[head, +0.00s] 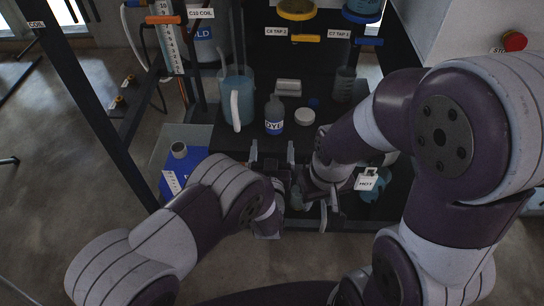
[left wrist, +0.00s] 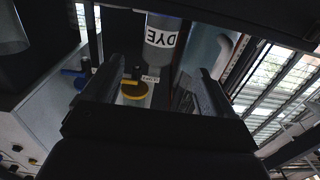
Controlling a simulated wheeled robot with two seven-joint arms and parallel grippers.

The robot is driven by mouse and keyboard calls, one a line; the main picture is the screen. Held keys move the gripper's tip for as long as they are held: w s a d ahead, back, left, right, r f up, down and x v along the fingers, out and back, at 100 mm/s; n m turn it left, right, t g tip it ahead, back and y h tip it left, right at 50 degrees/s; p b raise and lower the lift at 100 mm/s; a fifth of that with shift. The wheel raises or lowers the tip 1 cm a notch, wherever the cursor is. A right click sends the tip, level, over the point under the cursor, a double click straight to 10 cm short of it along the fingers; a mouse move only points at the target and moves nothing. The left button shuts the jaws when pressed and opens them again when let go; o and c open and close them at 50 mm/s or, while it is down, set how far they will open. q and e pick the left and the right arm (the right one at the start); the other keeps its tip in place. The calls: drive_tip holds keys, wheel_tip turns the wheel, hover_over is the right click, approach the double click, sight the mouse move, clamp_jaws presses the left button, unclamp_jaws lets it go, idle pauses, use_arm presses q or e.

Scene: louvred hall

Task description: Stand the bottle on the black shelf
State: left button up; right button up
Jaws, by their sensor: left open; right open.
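The bottle (head: 274,115), grey with a white DYE label, stands upright on a black shelf surface (head: 245,148) in the head view. It also shows upside down in the left wrist view (left wrist: 161,38), beyond and between the fingertips. My left gripper (head: 272,152) is open and empty on the near side of the bottle, with its fingers pointing at it and a gap between. My right gripper (head: 311,208) is open and empty, lower and to the right of the left one. My right forearm hides part of the shelf to the right.
A blue-grey jug (head: 237,98) with a white handle stands close left of the bottle. A white round lid or cup (head: 305,116) and a grey beaker (head: 345,84) stand to the right.

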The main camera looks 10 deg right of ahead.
use_arm(q)
drive_tip(key=a+r+n+g+y, duration=0.25)
drive_tip(key=a+g, duration=0.65)
drive_tip(key=a, duration=0.9)
drive_tip(key=s+a+r+g+y, duration=0.1)
drive_tip(key=s+a+g, duration=0.2)
drive_tip(key=s+a, duration=0.3)
drive_tip(key=s+a+r+g+y, duration=0.1)
drive_tip(key=s+a+g, duration=0.3)
drive_tip(key=s, duration=0.9)
drive_tip(key=a+r, duration=0.1)
drive_tip(key=a, duration=0.2)
drive_tip(key=shift+s+a, duration=0.2)
drive_tip(key=shift+a, duration=0.05)
